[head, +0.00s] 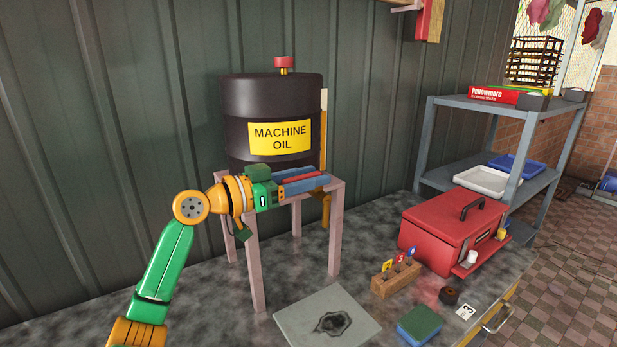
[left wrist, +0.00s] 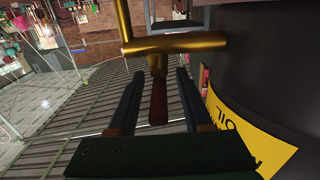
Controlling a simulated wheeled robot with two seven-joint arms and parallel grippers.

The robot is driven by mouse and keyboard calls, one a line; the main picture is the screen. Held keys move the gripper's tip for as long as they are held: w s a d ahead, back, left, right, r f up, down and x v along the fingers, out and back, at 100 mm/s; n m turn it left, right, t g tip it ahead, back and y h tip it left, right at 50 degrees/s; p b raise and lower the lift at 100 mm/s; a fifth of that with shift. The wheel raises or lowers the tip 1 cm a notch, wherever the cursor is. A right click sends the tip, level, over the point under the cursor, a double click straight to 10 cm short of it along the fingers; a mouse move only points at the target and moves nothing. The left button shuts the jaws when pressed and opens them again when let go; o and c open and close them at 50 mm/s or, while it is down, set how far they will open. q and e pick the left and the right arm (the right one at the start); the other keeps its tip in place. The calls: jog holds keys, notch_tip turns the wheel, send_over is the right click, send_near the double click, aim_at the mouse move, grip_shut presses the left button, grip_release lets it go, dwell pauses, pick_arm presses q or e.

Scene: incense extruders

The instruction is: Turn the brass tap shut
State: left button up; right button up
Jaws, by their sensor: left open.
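The black drum (head: 270,105) labelled MACHINE OIL stands on a pinkish stand (head: 337,225). Its brass tap (head: 326,208) shows partly at the drum's right, behind and below my left fingertips. In the left wrist view the brass tap (left wrist: 175,43) is a horizontal barrel with a pipe running up, just beyond the fingertips. Its red handle (left wrist: 158,105) points back between the two fingers, with a gap on each side. My left gripper (head: 320,175) is open in front of the drum; its fingers also show in the left wrist view (left wrist: 158,76). My right gripper is not in view.
A grey plate (head: 300,318) with a dark stain lies below the stand. A wooden block with numbered flags (head: 396,279), a green-blue sponge (head: 419,324) and a red toolbox (head: 440,232) are to the right. A grey shelf (head: 430,145) stands behind them.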

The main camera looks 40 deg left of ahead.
pick_arm(q)
jog(key=s+b, duration=0.1)
jog(key=s+a+f+b, duration=0.1)
jog(key=b, duration=0.1)
jog(key=shift+s, duration=0.25)
jog(key=b+v, duration=0.1)
jog(key=v, duration=0.1)
jog(key=r+v, duration=0.1)
jog(key=v, duration=0.1)
jog(key=shift+s+b, duration=0.15)
jog(key=shift+b, duration=0.25)
